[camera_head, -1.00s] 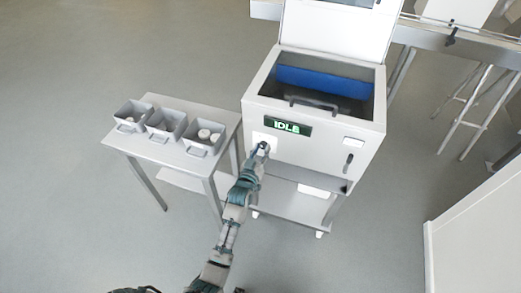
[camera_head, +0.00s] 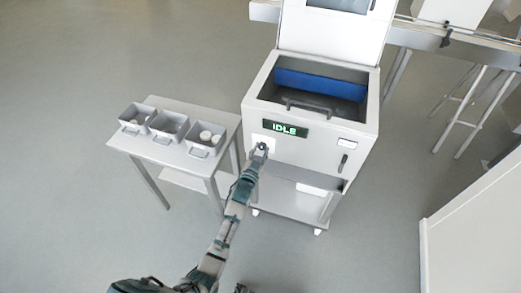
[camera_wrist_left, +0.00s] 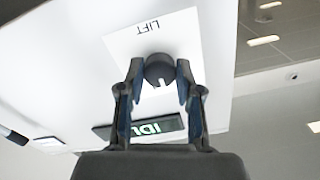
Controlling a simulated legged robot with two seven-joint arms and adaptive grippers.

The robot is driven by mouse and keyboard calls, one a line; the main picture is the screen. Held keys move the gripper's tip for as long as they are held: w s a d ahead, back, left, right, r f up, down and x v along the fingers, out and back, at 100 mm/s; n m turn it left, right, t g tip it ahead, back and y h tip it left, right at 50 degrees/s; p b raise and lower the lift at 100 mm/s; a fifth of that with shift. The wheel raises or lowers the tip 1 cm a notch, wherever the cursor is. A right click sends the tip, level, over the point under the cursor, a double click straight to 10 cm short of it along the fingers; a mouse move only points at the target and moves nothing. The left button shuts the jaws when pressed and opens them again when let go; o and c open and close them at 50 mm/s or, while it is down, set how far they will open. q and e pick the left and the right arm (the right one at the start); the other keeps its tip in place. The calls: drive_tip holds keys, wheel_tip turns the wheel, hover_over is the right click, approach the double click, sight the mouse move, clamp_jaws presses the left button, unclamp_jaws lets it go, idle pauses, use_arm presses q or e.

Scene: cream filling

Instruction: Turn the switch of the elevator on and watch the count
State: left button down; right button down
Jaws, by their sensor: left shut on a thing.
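The elevator switch is a dark round knob (camera_wrist_left: 159,68) with a white mark, on a white plate (camera_wrist_left: 122,46) labelled LIFT, upside down in the left wrist view. The plate (camera_head: 256,139) sits on the front of the white machine (camera_head: 311,155). My left gripper (camera_wrist_left: 158,84) is shut on the knob, one finger on each side. In the head view my left gripper (camera_head: 259,150) hides most of the knob. The green display (camera_head: 286,129) beside the plate reads IDLE; part of it shows in the left wrist view (camera_wrist_left: 150,130).
The machine's lid (camera_head: 335,30) is raised over an open hopper with a blue inner wall. A side table (camera_head: 185,103) holds three grey bins (camera_head: 168,125), some with pale round items. A conveyor (camera_head: 470,47) stands behind, and a white panel (camera_head: 475,230) at right.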

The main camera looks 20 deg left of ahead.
use_arm(q)
drive_tip(key=shift+d+r+m+p, duration=0.1)
drive_tip(key=shift+r+m+p, duration=0.2)
drive_tip(key=shift+m, duration=0.6)
drive_tip(key=shift+f+m, duration=0.1)
drive_tip(key=shift+m, duration=0.7)
drive_tip(key=shift+f+m+p, duration=0.1)
drive_tip(key=shift+m+p, duration=0.4)
drive_tip(key=shift+m, duration=0.7)
use_arm(e)
drive_tip(key=shift+s+d+f, duration=0.15)
drive_tip(key=shift+s+f, duration=1.5)
drive_tip(key=shift+s, duration=0.1)
drive_tip(key=shift+s+f, duration=0.1)
drive_tip(key=shift+s, duration=0.05)
use_arm(q)
drive_tip(key=c, duration=0.8)
unclamp_jaws()
drive_tip(key=shift+f, duration=0.1)
drive_tip(key=shift+o, duration=0.2)
drive_tip(key=s, duration=1.2)
drive_tip(key=shift+a, duration=0.2)
drive_tip(key=shift+w+f, duration=0.1)
